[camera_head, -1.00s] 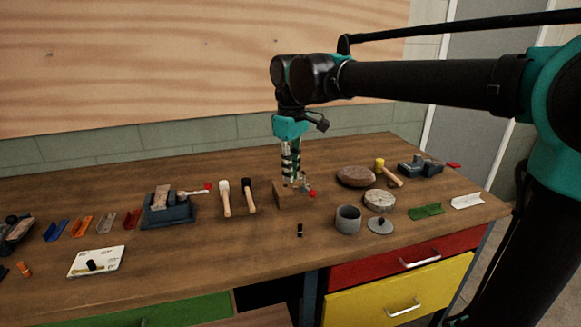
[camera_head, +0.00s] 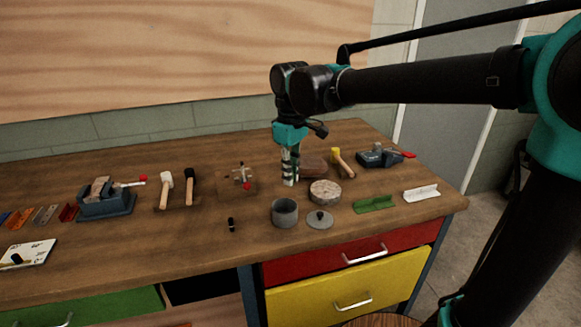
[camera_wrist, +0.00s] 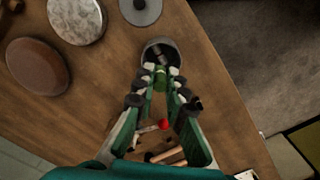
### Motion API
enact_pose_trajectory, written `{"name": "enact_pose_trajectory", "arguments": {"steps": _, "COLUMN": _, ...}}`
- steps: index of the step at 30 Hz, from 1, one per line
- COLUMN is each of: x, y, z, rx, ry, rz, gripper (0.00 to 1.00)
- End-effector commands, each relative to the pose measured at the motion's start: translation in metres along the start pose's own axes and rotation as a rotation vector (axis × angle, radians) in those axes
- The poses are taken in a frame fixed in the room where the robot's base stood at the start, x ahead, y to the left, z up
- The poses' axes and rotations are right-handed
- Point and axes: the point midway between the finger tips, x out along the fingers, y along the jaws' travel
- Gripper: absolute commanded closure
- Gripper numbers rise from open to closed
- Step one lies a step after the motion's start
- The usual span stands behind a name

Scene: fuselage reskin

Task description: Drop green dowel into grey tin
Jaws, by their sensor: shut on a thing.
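My gripper (camera_wrist: 161,73) is shut on the green dowel (camera_wrist: 160,79), held between the fingertips in the wrist view. The grey tin (camera_head: 285,213) stands open and upright near the bench's front; in the wrist view its rim (camera_wrist: 146,48) shows just beyond the fingertips. Something dark shows inside the tin, too unclear to name. In the head view my gripper (camera_head: 289,183) points down above the bench, just behind the tin, and appears higher than its rim. The dowel cannot be made out in the head view.
A grey knobbed lid (camera_head: 320,219) lies right of the tin, with a pale round slab (camera_head: 325,192) behind it. A brown oval stone (camera_head: 314,166) lies behind my gripper. A wooden block (camera_head: 236,187) with a red knob sits left. A small black piece (camera_head: 231,224) stands left of the tin.

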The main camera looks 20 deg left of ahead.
Motion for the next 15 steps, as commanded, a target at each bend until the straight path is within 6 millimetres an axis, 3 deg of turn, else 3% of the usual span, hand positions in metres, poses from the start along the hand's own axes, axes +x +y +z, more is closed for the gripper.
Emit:
{"name": "enact_pose_trajectory", "arguments": {"steps": 6, "x": 0.024, "y": 0.000, "z": 0.000, "rx": 0.000, "ry": 0.000, "rz": 0.000, "gripper": 1.00}}
{"name": "enact_pose_trajectory", "arguments": {"steps": 15, "x": 0.037, "y": 0.000, "z": 0.000, "rx": 0.000, "ry": 0.000, "rz": 0.000, "gripper": 1.00}}
